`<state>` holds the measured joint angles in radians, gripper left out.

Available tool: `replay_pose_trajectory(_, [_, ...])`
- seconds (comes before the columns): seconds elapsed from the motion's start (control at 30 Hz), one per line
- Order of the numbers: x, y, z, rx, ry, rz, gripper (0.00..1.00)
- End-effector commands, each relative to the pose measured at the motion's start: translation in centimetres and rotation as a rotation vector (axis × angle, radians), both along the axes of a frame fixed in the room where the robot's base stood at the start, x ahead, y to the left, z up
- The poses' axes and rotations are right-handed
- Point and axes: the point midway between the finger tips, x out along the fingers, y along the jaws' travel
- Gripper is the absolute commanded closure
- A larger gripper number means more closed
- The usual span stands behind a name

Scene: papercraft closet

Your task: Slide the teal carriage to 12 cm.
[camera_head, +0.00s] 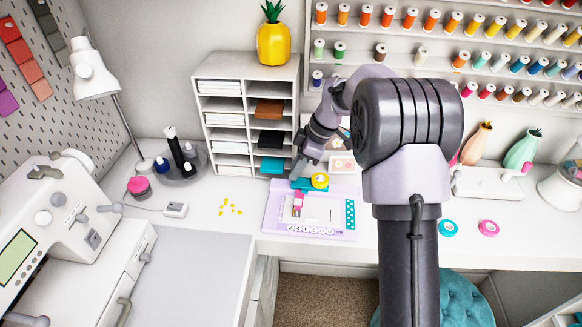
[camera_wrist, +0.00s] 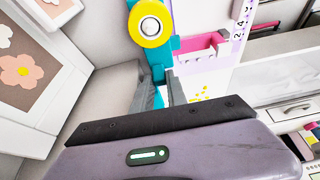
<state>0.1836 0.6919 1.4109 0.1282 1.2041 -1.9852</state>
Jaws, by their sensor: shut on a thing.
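The teal carriage (camera_head: 303,185) sits at the top edge of a lavender board (camera_head: 268,222) on the desk. It carries a round yellow knob (camera_head: 320,180), which has a white centre in the wrist view (camera_wrist: 151,26). My gripper (camera_head: 304,167) is at the carriage's far side. In the wrist view, my two grey fingers (camera_wrist: 163,86) are shut on a narrow teal part of the carriage (camera_wrist: 158,62). The carriage's exact reading cannot be told.
A pink piece (camera_head: 298,199) lies on the board. Yellow bits (camera_head: 229,206) are scattered to its left. A white paper shelf (camera_head: 248,100) stands close behind left. Teal (camera_head: 448,228) and pink (camera_head: 488,228) discs lie to the right. The desk left of the board is mostly clear.

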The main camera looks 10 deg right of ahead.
Motion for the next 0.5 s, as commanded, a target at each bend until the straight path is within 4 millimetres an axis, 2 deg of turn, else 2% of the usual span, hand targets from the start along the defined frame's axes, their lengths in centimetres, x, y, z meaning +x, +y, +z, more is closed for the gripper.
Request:
replay_pose_trajectory(0.1, [-1.0, -2.9, 0.2, -0.001, 0.000, -0.006, 1.00])
replay_pose_trajectory(0.23, [-1.8, -5.3, 0.2, -0.002, -0.002, -0.003, 1.00])
replay_pose_trajectory(0.33, [-2.2, -6.3, 0.2, -0.002, -0.002, -0.001, 1.00])
replay_pose_trajectory(0.5, [-2.3, -6.7, 0.1, -0.002, -0.002, -0.001, 1.00])
